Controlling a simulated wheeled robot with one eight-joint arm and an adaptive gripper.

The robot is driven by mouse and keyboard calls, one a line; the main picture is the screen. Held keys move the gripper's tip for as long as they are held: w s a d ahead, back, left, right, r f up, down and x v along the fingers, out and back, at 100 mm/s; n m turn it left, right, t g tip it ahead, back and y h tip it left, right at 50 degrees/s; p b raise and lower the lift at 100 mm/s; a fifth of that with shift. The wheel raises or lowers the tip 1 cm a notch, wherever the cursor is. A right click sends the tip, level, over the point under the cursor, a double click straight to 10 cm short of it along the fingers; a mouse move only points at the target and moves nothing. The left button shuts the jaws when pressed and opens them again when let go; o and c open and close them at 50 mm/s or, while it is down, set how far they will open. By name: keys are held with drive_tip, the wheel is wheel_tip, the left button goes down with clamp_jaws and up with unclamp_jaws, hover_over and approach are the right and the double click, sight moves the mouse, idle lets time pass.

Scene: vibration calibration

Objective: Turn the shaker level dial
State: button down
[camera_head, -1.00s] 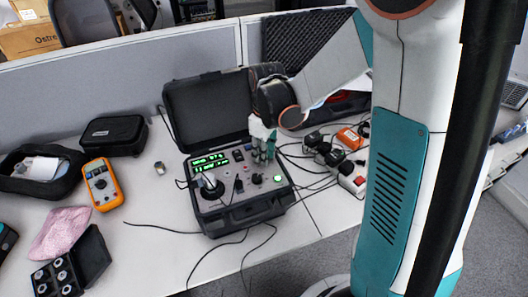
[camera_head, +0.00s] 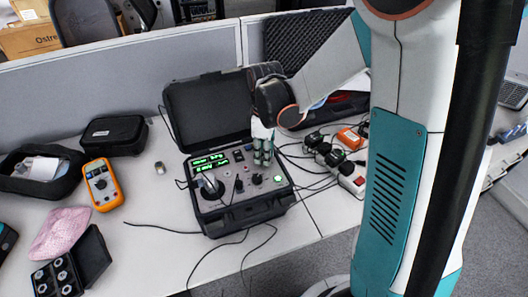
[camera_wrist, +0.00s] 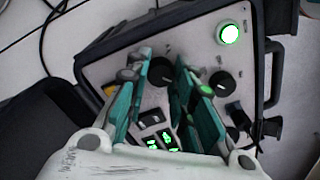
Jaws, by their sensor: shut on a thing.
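The black calibrator case (camera_head: 238,222) stands open on the desk, its panel facing up. My gripper (camera_head: 263,160), with teal fingers, reaches down onto the far right part of the panel. In the wrist view, a black round dial (camera_wrist: 161,71) sits between the fingers of my gripper (camera_wrist: 166,68), which are closed in on it. The head view hides that dial behind the fingers. A second black knob (camera_wrist: 219,83) lies just beside the right finger. The lit green display (camera_head: 210,162) is at the panel's far left; its digits are too small to read surely.
A lit green button (camera_wrist: 229,32) is near the panel's edge. An orange multimeter (camera_head: 102,184) lies left of the case; power strips (camera_head: 340,165) and cables lie right. The front desk is mostly clear.

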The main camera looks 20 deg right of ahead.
drive_tip(key=c, duration=1.3)
unclamp_jaws()
drive_tip(key=shift+c, duration=0.2)
wheel_tip(320, 180, up, 12)
drive_tip(key=shift+w+d, duration=0.15)
drive_tip(key=shift+w, duration=0.15)
drive_tip(key=s+r+m+t, duration=0.2)
drive_tip(key=s+m, duration=0.3)
drive_tip(key=s, duration=0.3)
drive_tip(key=s+r+m+t, duration=0.2)
drive_tip(key=s+m+t, duration=0.3)
drive_tip(key=s+m, duration=0.1)
drive_tip(key=shift+s+a+r+t, duration=0.2)
drive_tip(key=shift+s+r+t, duration=0.1)
drive_tip(key=shift+s, duration=0.55)
